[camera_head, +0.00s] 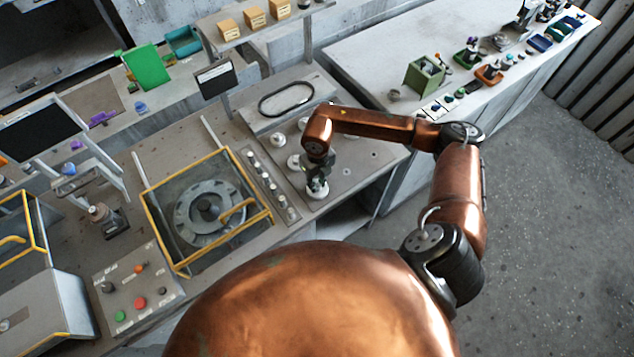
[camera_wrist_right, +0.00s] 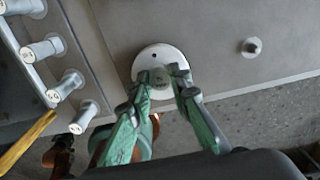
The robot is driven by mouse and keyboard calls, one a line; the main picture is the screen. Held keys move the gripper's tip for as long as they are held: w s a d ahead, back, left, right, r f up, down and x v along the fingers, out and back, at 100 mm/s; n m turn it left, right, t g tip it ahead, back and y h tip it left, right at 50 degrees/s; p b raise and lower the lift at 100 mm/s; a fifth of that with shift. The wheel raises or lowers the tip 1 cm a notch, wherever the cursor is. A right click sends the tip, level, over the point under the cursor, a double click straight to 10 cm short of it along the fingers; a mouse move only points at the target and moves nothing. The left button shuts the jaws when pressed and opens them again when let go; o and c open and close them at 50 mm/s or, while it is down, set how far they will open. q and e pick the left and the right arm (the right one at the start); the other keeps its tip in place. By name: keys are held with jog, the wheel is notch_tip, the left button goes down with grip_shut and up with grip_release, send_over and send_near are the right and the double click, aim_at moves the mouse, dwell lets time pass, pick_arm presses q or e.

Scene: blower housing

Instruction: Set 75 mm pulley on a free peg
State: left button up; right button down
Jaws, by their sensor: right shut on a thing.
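My right gripper (camera_head: 318,181) points down at the front of the grey bench panel. In the right wrist view the green fingers of that gripper (camera_wrist_right: 167,82) are shut on the raised hub of a white, round pulley (camera_wrist_right: 146,58). The pulley also shows below the gripper in the head view (camera_head: 318,193). It lies close over the panel; whether a peg is under it is hidden. A bare peg (camera_wrist_right: 252,46) stands to its right in the right wrist view. I cannot read a size on the pulley. My left gripper is not in view.
A row of upright cylinders (camera_head: 265,182) stands left of the pulley, beside a yellow-framed guard (camera_head: 148,210) over a round housing. More pale discs (camera_head: 277,141) sit behind on the panel, near a belt loop (camera_head: 287,98). The bench edge and floor are close in front.

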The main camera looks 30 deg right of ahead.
jog(key=c, duration=1.7)
grip_release()
jog(key=shift+r, duration=0.15)
jog(key=shift+r+p, duration=2.05)
jog(key=shift+r, duration=1.65)
jog(key=shift+s+a+f, duration=0.1)
